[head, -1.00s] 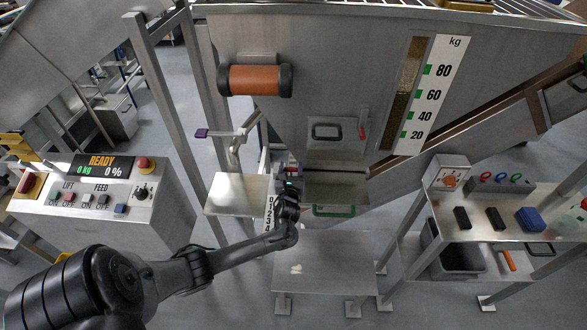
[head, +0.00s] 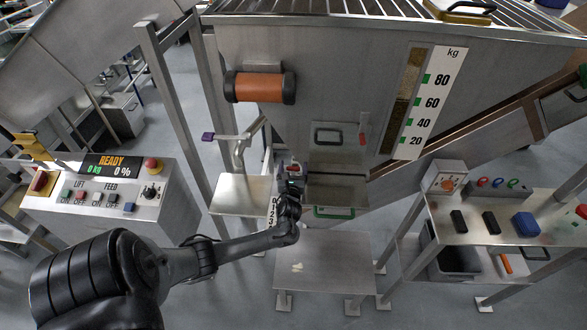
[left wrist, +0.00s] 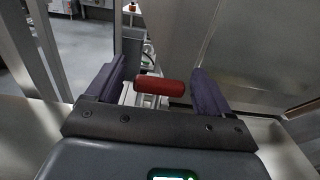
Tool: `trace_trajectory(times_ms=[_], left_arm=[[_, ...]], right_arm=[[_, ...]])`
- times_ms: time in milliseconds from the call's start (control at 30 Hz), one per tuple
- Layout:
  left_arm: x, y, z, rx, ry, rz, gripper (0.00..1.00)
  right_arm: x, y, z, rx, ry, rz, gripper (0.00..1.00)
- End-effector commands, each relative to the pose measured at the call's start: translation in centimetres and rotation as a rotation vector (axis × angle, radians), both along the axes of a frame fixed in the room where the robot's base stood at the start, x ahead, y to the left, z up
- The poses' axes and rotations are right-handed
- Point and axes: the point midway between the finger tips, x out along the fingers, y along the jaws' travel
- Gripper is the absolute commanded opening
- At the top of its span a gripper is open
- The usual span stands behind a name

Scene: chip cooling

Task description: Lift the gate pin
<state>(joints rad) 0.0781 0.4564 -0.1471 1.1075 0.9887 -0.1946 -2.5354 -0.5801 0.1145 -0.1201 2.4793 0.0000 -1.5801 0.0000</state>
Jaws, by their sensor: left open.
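A red cylindrical handle (left wrist: 160,86), which looks like the gate pin's grip, lies crosswise between the fingers of my left gripper (left wrist: 158,88) in the left wrist view. The fingers are open, one on each side, with gaps to the handle's ends. In the head view my left gripper (head: 290,184) is in front of the hopper, beside the numbered scale (head: 272,211). A small bit of red (head: 294,168) shows just beyond it; the rest of the pin is hidden there. My right gripper is not in view.
A control panel (head: 110,200) stands left, a tool bench (head: 470,225) right.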

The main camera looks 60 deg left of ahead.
Motion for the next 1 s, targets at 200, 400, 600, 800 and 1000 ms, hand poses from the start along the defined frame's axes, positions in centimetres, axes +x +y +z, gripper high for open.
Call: trace_trajectory(times_ms=[200,400,600,800,1000], left_arm=[[-0.5,-0.9,0.1,-0.001,0.001,-0.002,0.81],[-2.0,-3.5,0.0,-0.002,0.0,-0.003,0.81],[-3.8,-6.5,0.0,-0.003,0.002,-0.002,0.81],[-5.1,-8.5,0.0,-0.001,0.0,0.0,0.81],[-5.5,-9.3,0.0,-0.001,0.001,0.0,0.81]], right_arm=[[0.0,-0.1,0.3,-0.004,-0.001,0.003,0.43],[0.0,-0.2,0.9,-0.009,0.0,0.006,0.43],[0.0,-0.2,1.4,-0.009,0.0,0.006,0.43],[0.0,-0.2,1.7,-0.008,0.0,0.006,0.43],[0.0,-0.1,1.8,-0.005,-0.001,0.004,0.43]])
